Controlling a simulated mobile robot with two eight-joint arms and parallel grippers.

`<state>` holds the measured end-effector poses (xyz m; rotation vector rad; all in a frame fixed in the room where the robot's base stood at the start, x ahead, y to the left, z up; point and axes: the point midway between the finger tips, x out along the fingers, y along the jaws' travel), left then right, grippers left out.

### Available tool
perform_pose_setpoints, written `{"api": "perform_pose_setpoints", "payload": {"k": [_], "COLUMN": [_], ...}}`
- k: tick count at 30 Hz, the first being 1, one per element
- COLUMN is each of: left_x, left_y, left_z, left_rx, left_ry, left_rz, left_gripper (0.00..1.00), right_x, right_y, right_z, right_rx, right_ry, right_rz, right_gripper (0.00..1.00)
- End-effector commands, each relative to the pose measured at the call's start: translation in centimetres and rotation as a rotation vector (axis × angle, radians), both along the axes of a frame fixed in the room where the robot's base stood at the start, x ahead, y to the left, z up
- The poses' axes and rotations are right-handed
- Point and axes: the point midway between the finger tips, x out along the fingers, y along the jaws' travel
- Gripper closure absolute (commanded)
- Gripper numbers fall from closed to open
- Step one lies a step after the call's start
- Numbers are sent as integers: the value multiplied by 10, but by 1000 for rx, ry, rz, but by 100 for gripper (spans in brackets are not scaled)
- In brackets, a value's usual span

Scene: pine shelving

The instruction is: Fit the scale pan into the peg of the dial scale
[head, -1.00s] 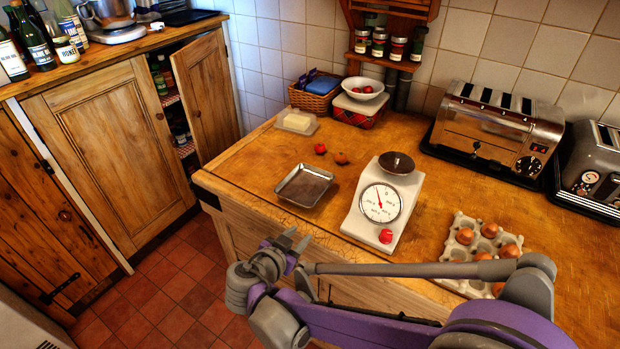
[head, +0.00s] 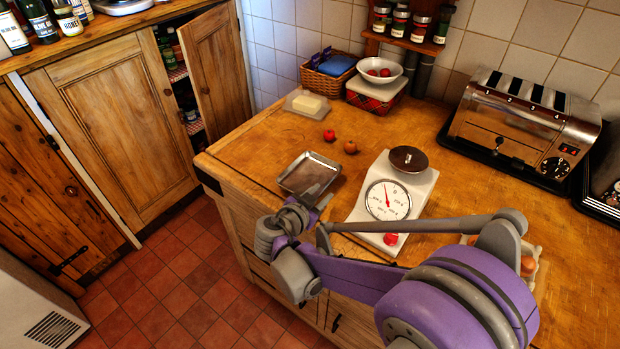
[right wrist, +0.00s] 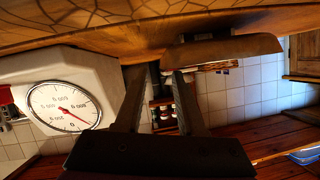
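The scale pan is a shallow, rectangular metal tray (head: 309,173) lying on the wooden counter near its left edge. The white dial scale (head: 420,195) stands right of it, with a round dark disc (head: 408,159) on top; I cannot make out a separate peg. My right gripper (head: 318,200) is at the pan's near edge. In the right wrist view its fingers (right wrist: 160,74) are apart with a gap between them, and the pan (right wrist: 222,50) is just beyond the tips. I cannot tell whether they touch. The scale's dial (right wrist: 64,106) is at left there. My left gripper is out of view.
A red tomato (head: 329,135) and a brownish round item (head: 350,147) lie behind the pan. A butter dish (head: 306,103), a basket (head: 328,76) and a white bowl (head: 380,75) stand farther back. A toaster (head: 522,125) is at right. My right arm partly hides the eggs (head: 528,264).

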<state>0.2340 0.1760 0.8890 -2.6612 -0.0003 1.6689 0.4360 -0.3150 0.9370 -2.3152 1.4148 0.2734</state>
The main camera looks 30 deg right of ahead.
Motion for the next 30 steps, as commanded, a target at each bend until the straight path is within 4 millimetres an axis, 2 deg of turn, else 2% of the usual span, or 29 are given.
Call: {"api": "perform_pose_setpoints", "payload": {"k": [12,20,27,30], "left_x": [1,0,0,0], "left_y": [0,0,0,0], "left_z": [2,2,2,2], "left_rx": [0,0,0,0], "left_ry": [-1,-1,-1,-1], "left_rz": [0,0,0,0], "left_gripper": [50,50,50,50], "right_x": [26,27,27,27], "right_y": [-42,-43,-43,-43], "right_z": [-13,-14,-14,-14], "right_rx": [0,0,0,0], "right_ry": [0,0,0,0], "right_rz": [-2,0,0,0], "right_gripper": [61,61,100,100]}}
